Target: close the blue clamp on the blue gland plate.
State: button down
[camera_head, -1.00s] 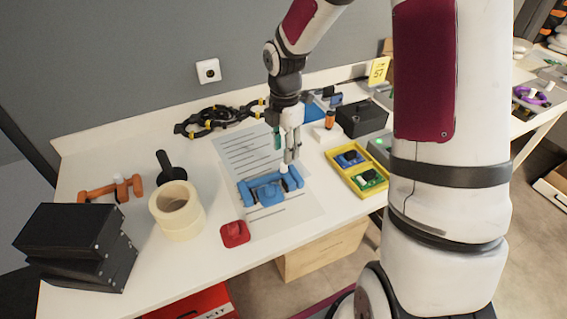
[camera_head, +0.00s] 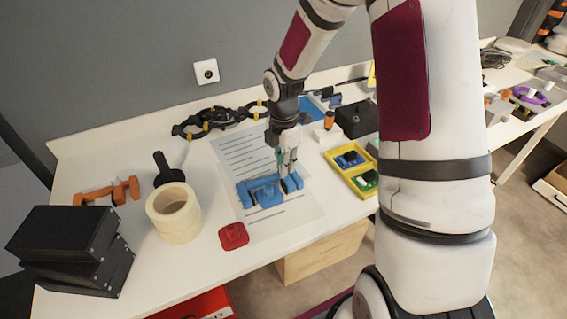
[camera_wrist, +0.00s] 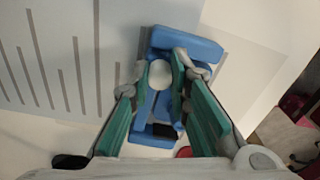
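The blue gland plate (camera_head: 265,191) lies on the printed sheet, and it also shows in the wrist view (camera_wrist: 188,42). The blue clamp on it is hard to tell from the plate, being the same blue. A round whitish knob (camera_wrist: 160,75) stands at the middle of the blue parts. My gripper (camera_head: 287,170) points down at the right part of the blue assembly. In the wrist view its green-padded fingers (camera_wrist: 161,72) come close on either side of the knob. I cannot tell whether they press on it. The fingers hide part of the blue parts.
A yellow tray (camera_head: 345,176) is to the right. The sheet (camera_head: 240,150) behind the plate is clear.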

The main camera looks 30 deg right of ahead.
aim_at(276, 176)
jog(key=shift+a+p, duration=0.35)
jog(key=shift+a, duration=0.8)
jog(key=c, duration=1.5)
grip_release()
notch_tip(276, 176, up, 12)
